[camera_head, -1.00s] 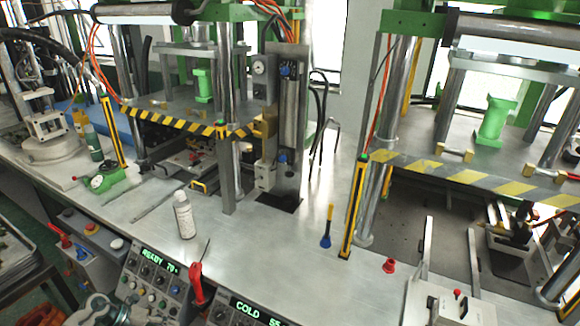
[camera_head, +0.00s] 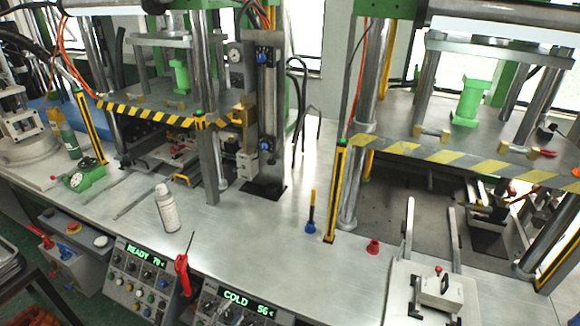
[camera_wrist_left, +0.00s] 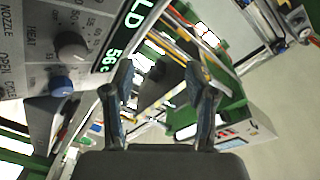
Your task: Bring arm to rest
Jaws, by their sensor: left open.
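My left gripper shows clearly in the left wrist view (camera_wrist_left: 158,78). Its two dark fingers are spread apart with nothing between them. It is close to the control panel that reads COLD (camera_wrist_left: 132,20), with knobs beside the fingers. In the head view the same COLD panel (camera_head: 240,300) is at the bottom edge; I can hardly make out the gripper there. My right gripper is not seen in either view.
Two presses with striped platen edges (camera_head: 150,115) (camera_head: 450,160) stand on the steel bench (camera_head: 270,225). A white bottle (camera_head: 167,210), a blue-and-yellow tool (camera_head: 311,215) and a red lever (camera_head: 183,275) are near the front. The READY panel (camera_head: 135,275) is at left.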

